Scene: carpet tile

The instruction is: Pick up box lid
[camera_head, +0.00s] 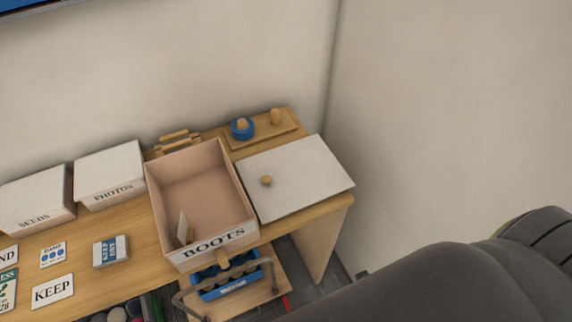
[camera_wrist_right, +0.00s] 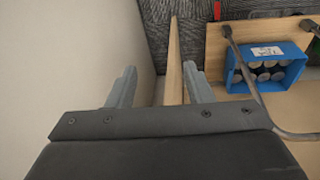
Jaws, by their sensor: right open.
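The box lid (camera_head: 300,180) is a flat white square panel with a small round wooden knob (camera_head: 266,181). It lies on the right end of the wooden table, beside the open BOOTS box (camera_head: 203,200). My right gripper (camera_wrist_right: 158,80) is open and empty in the right wrist view, with the edge of a wooden table panel (camera_wrist_right: 173,60) showing between and beyond its fingers. The lid is not seen in the right wrist view. My right arm fills the lower right of the head view, and its fingers are not seen there. My left gripper is not in view.
Closed SEEDS (camera_head: 38,200) and PHOTOS (camera_head: 110,175) boxes stand to the left. A wooden tray (camera_head: 262,130) with a blue ring lies behind the lid. A blue crate (camera_wrist_right: 264,68) sits on a lower shelf. Walls stand behind and to the right.

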